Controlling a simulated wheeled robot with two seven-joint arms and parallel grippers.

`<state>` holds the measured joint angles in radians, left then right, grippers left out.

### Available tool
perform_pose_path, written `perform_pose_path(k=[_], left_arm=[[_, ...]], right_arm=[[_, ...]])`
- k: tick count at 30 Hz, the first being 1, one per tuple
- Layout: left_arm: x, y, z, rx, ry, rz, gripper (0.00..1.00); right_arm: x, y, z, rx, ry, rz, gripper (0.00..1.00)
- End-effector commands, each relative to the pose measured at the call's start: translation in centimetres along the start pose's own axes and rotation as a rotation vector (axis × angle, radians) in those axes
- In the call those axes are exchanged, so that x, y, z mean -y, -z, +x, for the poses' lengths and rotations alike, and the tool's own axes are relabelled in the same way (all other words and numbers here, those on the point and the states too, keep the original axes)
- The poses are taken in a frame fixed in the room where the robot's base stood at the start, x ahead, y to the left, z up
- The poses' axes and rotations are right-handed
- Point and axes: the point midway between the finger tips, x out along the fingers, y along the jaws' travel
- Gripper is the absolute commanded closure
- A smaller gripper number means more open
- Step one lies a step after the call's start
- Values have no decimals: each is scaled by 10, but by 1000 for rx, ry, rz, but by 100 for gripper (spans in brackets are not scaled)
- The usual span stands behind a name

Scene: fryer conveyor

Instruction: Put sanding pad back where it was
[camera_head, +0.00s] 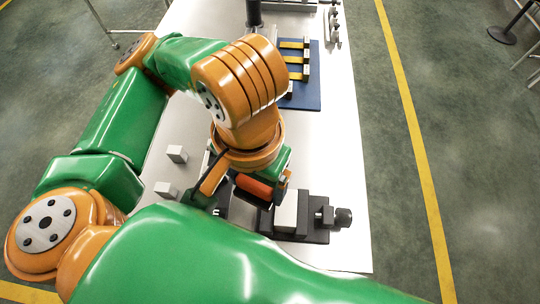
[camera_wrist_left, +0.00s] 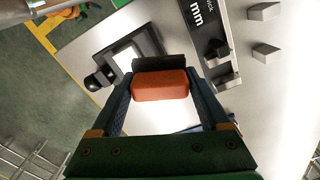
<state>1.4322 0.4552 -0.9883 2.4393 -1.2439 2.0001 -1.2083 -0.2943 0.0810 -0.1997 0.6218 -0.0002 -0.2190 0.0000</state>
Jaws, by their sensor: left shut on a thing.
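The sanding pad, an orange-red block with a dark layer along one side, shows in the left wrist view (camera_wrist_left: 160,86) and in the head view (camera_head: 254,186). My left gripper (camera_wrist_left: 160,92) is shut on it, with one finger at each end. In the head view my left gripper (camera_head: 250,183) is over the near part of the table, partly hidden by its own wrist. The pad is close to a black vise (camera_head: 315,232) with a pale block; whether the pad touches anything below cannot be told. My right gripper is not in view.
Two small grey blocks (camera_head: 177,153) stand left of the gripper. A black-and-white labelled plate (camera_wrist_left: 205,25) with dark fittings shows in the wrist view. A blue board (camera_head: 312,92) with yellow strips lies farther back. The white table's (camera_head: 345,160) right strip is clear.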

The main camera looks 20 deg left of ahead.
Motion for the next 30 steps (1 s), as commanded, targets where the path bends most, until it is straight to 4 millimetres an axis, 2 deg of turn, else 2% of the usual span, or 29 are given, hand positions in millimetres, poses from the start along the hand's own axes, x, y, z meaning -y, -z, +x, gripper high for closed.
perform_pose_path(k=[2,4,12,16,23,27,30], left_arm=[[3,1,6,3,-2,24,88],[6,13,10,8,-2,27,88],[17,88,43,10,1,21,88],[20,110,72,8,-1,23,88],[23,133,102,5,0,26,88],[23,133,128,6,-1,29,88],[23,133,133,2,0,30,88]], right_arm=[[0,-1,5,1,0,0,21],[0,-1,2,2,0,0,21],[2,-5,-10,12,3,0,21],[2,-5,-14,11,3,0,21],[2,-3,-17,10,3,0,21],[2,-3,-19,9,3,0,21],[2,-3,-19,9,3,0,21]])
